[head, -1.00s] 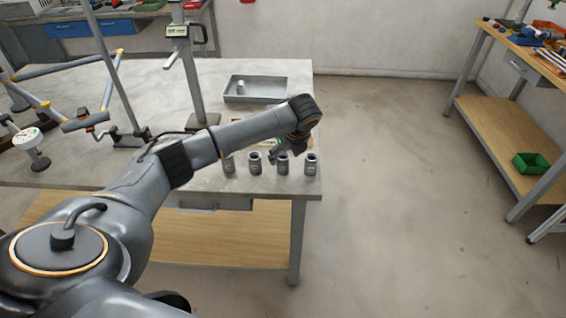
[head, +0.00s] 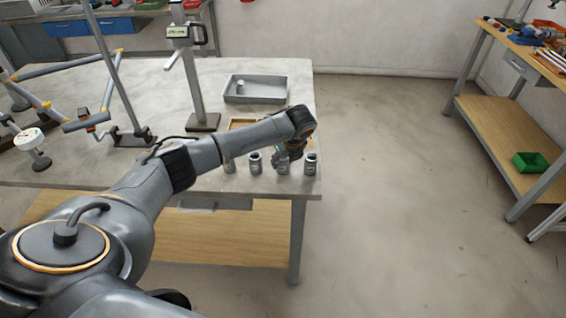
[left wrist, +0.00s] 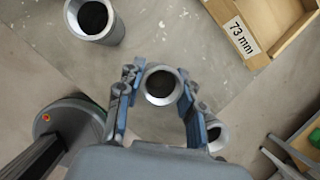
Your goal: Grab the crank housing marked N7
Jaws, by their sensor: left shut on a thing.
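Several grey cylindrical crank housings stand upright in a row along the near edge of the table. The row shows a left one (head: 228,164), a second one (head: 255,163), a third one (head: 283,168) and a rightmost one (head: 310,164). Their markings are too small to read, so I cannot tell which is N7. My left gripper (head: 287,154) is down at the third housing. In the left wrist view its fingers (left wrist: 161,80) are shut on that housing (left wrist: 161,86), one on each side, with the dark bore facing up. My right gripper is not in view.
Neighbouring housings stand close by, at the upper left (left wrist: 95,18) and lower right (left wrist: 214,132) in the wrist view. A wooden tray labelled 73 mm (left wrist: 243,36) lies near. A grey metal bin (head: 255,98) and a gauge stand (head: 203,122) are farther back.

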